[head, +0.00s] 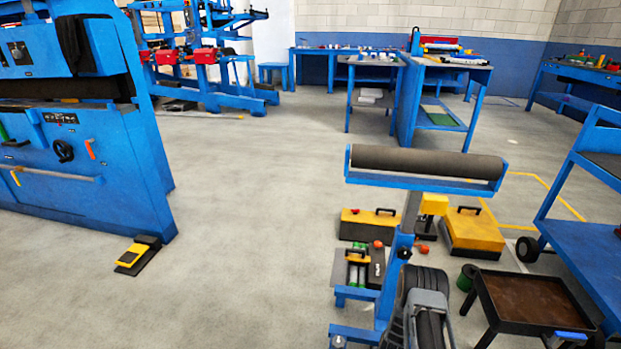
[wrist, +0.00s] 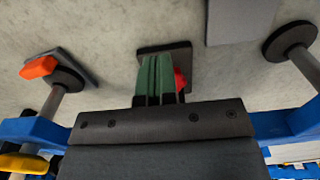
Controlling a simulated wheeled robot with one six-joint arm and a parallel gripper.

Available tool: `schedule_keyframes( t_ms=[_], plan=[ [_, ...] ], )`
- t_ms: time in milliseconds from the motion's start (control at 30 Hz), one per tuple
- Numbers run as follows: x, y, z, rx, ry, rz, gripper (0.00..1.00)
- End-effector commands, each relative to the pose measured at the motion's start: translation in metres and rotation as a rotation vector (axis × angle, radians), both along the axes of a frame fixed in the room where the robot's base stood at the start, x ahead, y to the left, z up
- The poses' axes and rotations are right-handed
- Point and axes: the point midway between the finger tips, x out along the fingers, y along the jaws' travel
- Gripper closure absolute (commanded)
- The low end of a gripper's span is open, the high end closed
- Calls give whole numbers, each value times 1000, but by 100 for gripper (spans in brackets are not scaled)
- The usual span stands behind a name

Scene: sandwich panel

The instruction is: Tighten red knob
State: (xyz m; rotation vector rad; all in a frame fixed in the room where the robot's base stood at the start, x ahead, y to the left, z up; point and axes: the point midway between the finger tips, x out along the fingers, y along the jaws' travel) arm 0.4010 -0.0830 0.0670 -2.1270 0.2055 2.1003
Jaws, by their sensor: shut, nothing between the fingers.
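In the wrist view, my gripper (wrist: 158,62) is shut, with its two greenish fingers side by side and nothing between them. A red knob (wrist: 181,81) shows just right of the fingers and is partly hidden by them. I cannot tell whether the fingers touch it. A dark square plate (wrist: 183,52) lies behind the fingers and knob. In the head view, I cannot make out my fingertips, and I cannot tell which small red part is this knob.
An orange-red handle (wrist: 38,67) and a dark round foot (wrist: 290,40) flank my gripper. In the head view, a blue stand with a black roller (head: 428,161) stands near yellow cases (head: 472,232). A blue machine (head: 80,140) is at left.

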Motion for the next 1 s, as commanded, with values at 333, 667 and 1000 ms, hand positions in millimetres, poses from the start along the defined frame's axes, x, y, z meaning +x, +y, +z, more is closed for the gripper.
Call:
schedule_keyframes(
  t_ms=[333, 667, 1000],
  plan=[
    [2, 3, -13, -3, 1, 12, 100],
    [5, 7, -17, -4, 7, 17, 100],
    [6, 7, -20, -3, 13, 16, 100]
  ],
)
